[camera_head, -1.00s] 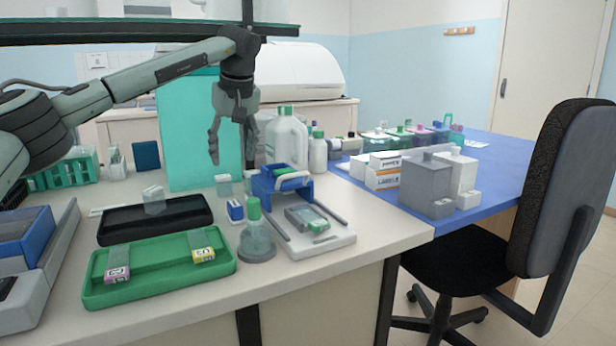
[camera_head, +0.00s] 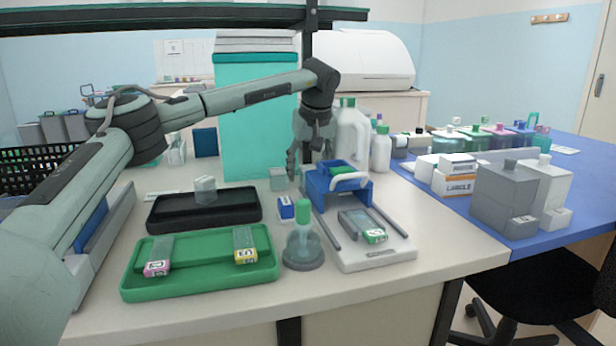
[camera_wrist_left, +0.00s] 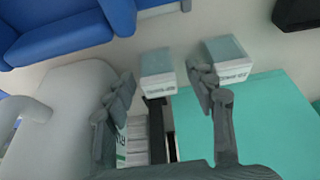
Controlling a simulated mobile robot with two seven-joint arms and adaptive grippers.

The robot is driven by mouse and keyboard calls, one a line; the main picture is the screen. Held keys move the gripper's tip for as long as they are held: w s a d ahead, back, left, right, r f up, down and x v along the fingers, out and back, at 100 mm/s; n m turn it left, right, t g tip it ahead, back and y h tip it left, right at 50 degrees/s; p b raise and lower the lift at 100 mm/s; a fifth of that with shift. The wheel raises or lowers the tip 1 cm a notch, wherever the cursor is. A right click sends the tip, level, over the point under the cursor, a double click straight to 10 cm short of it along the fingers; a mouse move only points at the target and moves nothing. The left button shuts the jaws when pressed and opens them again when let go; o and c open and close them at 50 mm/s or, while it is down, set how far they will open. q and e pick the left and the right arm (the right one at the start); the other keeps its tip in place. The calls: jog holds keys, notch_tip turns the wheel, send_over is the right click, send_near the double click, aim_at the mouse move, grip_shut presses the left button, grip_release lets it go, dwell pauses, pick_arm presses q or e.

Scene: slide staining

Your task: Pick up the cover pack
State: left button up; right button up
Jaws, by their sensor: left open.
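Two small pale packs with grey-green tops and labelled fronts stand side by side in the left wrist view: one pack (camera_wrist_left: 157,72) lies between the fingertip lines, the other pack (camera_wrist_left: 228,60) just right of the right finger. Their print is too small to read surely, so I cannot tell which is the cover pack. In the head view one pack (camera_head: 278,180) shows left of my left gripper (camera_head: 306,172); the other is mostly hidden by the fingers. My left gripper (camera_wrist_left: 161,82) is open, pointing down, with nothing held. My right gripper is not in view.
A blue holder (camera_head: 316,189) and white bottle (camera_head: 352,133) stand close right of the gripper. A teal panel (camera_head: 235,122) rises to its left. A black tray (camera_head: 160,225), green tray (camera_head: 133,286) and green-capped flask (camera_head: 303,252) are nearer the front.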

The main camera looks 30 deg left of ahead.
pick_arm(q)
jog(key=c, duration=1.2)
jog(key=shift+c, duration=0.2)
jog(key=shift+r, duration=0.15)
